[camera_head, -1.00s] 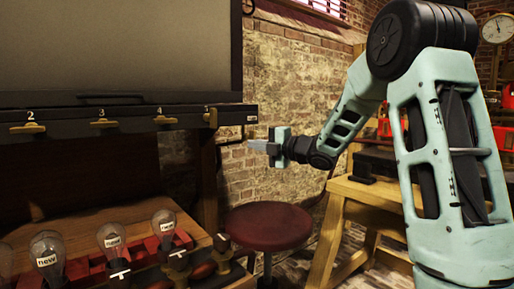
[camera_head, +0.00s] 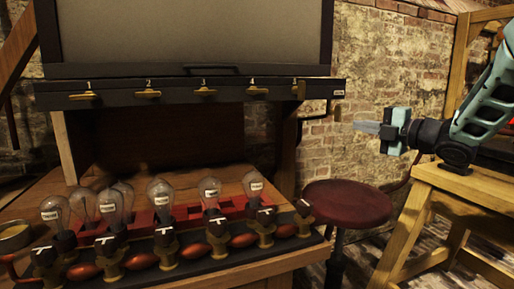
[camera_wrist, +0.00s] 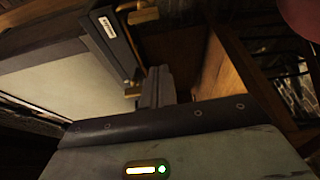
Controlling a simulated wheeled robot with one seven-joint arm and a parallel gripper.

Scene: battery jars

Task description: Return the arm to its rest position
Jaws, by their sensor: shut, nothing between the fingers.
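My gripper (camera_head: 368,128) is at the right in the head view, with its fingers together and pointing left. Nothing is between them. It is in the air above and beyond the round red stool, right of the black panel's end. My arm (camera_head: 482,105) reaches in from the right edge. In the wrist view, my gripper's fingers (camera_wrist: 157,88) show at the middle, in front of a brown wooden part and a black bar with a white label (camera_wrist: 108,28).
The black panel (camera_head: 190,92) carries numbered brass hooks. Below it, a wooden bench (camera_head: 240,180) holds several glass bulbs (camera_head: 160,192) with tags and T-shaped handles. A red stool (camera_head: 347,205) stands right of the bench. A yellow wooden stand (camera_head: 470,185) is at the right.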

